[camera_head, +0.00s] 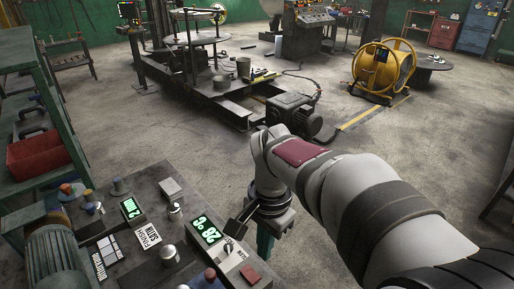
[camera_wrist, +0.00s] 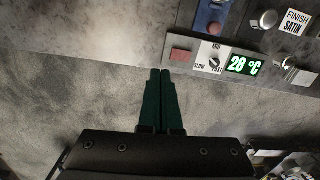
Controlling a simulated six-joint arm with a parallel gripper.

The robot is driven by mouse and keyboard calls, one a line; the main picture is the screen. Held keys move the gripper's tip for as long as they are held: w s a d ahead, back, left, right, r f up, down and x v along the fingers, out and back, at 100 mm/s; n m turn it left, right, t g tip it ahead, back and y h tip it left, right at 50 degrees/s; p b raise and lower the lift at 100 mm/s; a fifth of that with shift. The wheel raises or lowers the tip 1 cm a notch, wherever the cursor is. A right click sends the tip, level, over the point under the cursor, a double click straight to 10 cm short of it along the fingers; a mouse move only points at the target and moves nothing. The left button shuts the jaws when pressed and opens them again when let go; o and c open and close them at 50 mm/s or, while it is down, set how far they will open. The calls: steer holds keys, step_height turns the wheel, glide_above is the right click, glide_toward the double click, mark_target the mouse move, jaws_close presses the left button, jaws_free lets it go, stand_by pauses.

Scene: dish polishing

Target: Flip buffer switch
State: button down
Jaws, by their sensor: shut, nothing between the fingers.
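The control panel (camera_head: 190,190) fills the lower left of the head view and the top right of the wrist view. A rotary dial (camera_wrist: 214,62) marked SLOW, MID and FAST sits on it, with a red square (camera_wrist: 181,56) on one side and a green 28 °C display (camera_wrist: 244,65) on the other. A metal switch-like piece (camera_wrist: 289,67) stands beyond the display. No label names the buffer switch, so I cannot tell which control it is. My gripper (camera_wrist: 160,72) is shut and empty, its dark green fingers pointing at the panel edge, apart from the red square.
The panel also holds a FINISH SATIN label (camera_head: 148,234), a round metal knob (camera_head: 169,252) and a second green display (camera_head: 131,208). A green shelf with a red bin (camera_head: 38,156) stands at the left. A motor (camera_head: 291,112) lies beyond my arm. The floor right of the panel is clear.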

steer(key=m, duration=0.1)
glide_above(240, 270)
step_height(240, 270, down, 4)
steer(key=shift+r+h, duration=0.15)
steer(key=shift+h, duration=0.15)
step_height(240, 270, down, 14)
steer(key=shift+r, duration=0.15)
steer(key=shift+f, duration=0.25)
steer(key=shift+w+a+f, duration=0.1)
steer(key=shift+f, duration=0.05)
